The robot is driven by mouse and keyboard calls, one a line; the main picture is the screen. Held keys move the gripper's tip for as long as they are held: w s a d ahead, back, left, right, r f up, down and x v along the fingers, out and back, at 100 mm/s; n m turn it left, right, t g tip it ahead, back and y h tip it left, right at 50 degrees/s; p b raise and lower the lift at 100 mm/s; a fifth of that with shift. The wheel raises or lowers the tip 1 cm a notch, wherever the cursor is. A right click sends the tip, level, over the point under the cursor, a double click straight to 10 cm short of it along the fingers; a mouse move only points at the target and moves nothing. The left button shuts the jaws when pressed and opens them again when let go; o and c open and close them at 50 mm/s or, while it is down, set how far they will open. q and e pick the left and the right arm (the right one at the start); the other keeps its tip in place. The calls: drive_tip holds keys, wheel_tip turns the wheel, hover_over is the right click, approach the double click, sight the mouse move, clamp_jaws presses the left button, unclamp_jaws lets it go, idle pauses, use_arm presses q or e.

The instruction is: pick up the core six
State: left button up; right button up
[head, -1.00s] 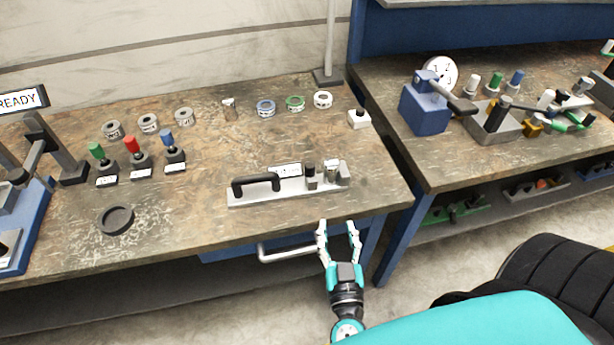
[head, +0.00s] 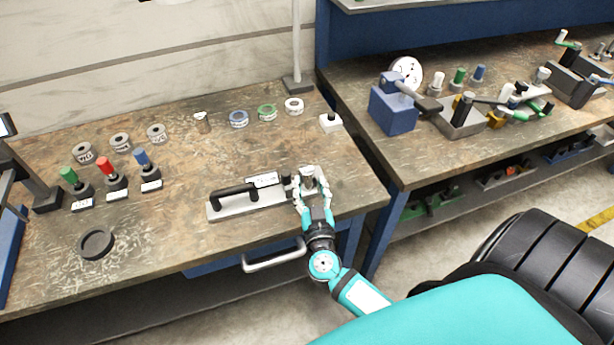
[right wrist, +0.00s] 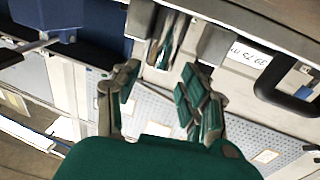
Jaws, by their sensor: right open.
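A grey plate (head: 226,209) with a black arched handle (head: 235,191) and a white label lies near the table's front edge. Short metal cylinders stand at its right end. One is a silvery metal core (head: 307,173); I cannot read a number on it, so I cannot tell whether it is core six. My right gripper (head: 312,183) is open at this end, its fingers on either side of the core. In the right wrist view, a shiny metal cylinder (right wrist: 168,42) stands just beyond the open fingertips (right wrist: 160,73). My left gripper is out of view.
Red, green and blue knobbed pieces stand at left, behind a black ring (head: 96,243). The table's middle is clear.

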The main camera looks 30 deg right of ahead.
sight(308, 176)
drive_tip(key=x, duration=0.4)
drive_tip(key=shift+w+f, duration=0.1)
drive_tip(key=shift+f, duration=0.05)
clamp_jaws()
drive_tip(key=shift+r, duration=0.2)
